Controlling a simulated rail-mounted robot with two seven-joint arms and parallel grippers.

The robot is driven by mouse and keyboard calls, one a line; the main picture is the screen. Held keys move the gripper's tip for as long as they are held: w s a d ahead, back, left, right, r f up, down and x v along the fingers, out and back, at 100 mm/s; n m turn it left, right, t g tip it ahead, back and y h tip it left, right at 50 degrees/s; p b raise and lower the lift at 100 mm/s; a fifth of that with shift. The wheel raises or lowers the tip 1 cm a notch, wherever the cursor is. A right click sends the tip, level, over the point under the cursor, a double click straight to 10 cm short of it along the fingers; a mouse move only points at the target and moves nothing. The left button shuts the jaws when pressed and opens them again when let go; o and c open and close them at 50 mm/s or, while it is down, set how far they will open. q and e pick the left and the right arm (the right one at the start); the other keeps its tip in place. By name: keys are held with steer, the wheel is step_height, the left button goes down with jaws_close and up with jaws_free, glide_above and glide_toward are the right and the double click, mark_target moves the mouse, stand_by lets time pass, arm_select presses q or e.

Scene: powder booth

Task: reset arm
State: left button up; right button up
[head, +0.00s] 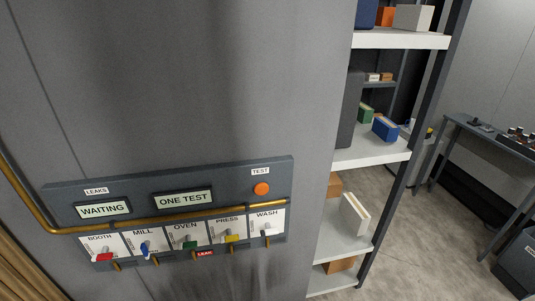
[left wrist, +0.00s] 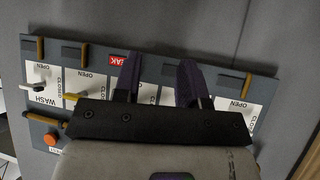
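My left gripper (left wrist: 158,78) is in the left wrist view, its two dark fingers apart with nothing seen between them. Behind it the grey valve panel (left wrist: 230,72) appears upside down; the gripper hides much of its middle. I cannot tell how far the fingertips are from the panel. In the head view the panel (head: 225,178) is on the grey wall, and neither gripper shows there. My right gripper is in no view.
The panel has displays reading WAITING (head: 103,209) and ONE TEST (head: 183,199), an orange button (head: 261,189), several coloured valve handles and a red LEAK tag (head: 205,253). A brass pipe (head: 50,229) crosses it. Shelves (head: 375,151) and a bench (head: 490,135) stand right.

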arm_select(q)
steer(key=s+d+r+m+g, duration=0.1)
steer(key=s+d+r+g, duration=0.2)
steer(key=s, duration=0.7)
steer(key=s+d+r+m+g, duration=0.1)
steer(key=s+d+r, duration=0.3)
steer(key=s, duration=0.6)
steer(key=s+d+f+g, duration=0.25)
steer(key=s+f, duration=0.25)
steer(key=s, duration=0.4)
step_height(320, 180, up, 28)
steer(key=p, duration=2.8)
steer(key=shift+s+a+f+m+h, duration=0.2)
steer(key=shift+a+m+h, duration=0.1)
steer(key=shift+a+m, duration=0.1)
